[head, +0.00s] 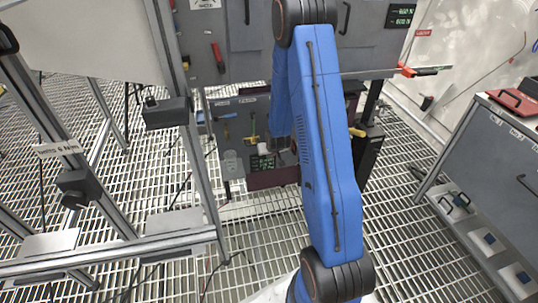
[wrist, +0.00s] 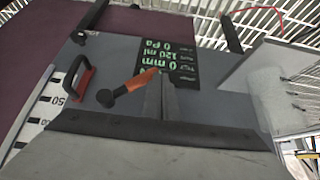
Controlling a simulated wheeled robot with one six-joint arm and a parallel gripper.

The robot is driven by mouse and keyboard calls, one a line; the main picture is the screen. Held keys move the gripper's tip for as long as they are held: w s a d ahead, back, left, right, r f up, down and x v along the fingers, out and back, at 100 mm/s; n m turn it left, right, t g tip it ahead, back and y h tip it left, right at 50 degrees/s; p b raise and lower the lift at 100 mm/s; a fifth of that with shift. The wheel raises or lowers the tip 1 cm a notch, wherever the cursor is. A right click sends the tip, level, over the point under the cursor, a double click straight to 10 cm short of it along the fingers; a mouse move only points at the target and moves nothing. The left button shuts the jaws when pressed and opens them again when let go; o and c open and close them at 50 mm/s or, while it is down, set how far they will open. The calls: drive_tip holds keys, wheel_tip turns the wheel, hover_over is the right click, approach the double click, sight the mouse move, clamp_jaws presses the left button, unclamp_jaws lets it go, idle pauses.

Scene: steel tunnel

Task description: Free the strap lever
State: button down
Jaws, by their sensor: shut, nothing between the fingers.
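In the wrist view an orange lever (wrist: 138,81) with a black round end sits on a grey panel (wrist: 215,95). I take it for the strap lever, but no label or strap shows on it. My gripper (wrist: 162,88) is shut and empty, and its fingertips are close to the lever's right end. I cannot tell whether they touch it. The lever's right tip overlaps a black display (wrist: 178,58) with green text, upside down here. In the head view my blue arm reaches down to the low bench, and the lever cannot be made out there.
In the wrist view a black handle on a red base (wrist: 76,80) and a white scale (wrist: 36,105) lie left. A pale box (wrist: 275,80) stands right. In the head view a dark red bar (head: 272,179) fronts the bench, and a grey cabinet (head: 500,150) stands right.

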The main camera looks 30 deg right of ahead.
drive_tip(key=shift+r, duration=0.2)
drive_tip(key=shift+r, duration=0.6)
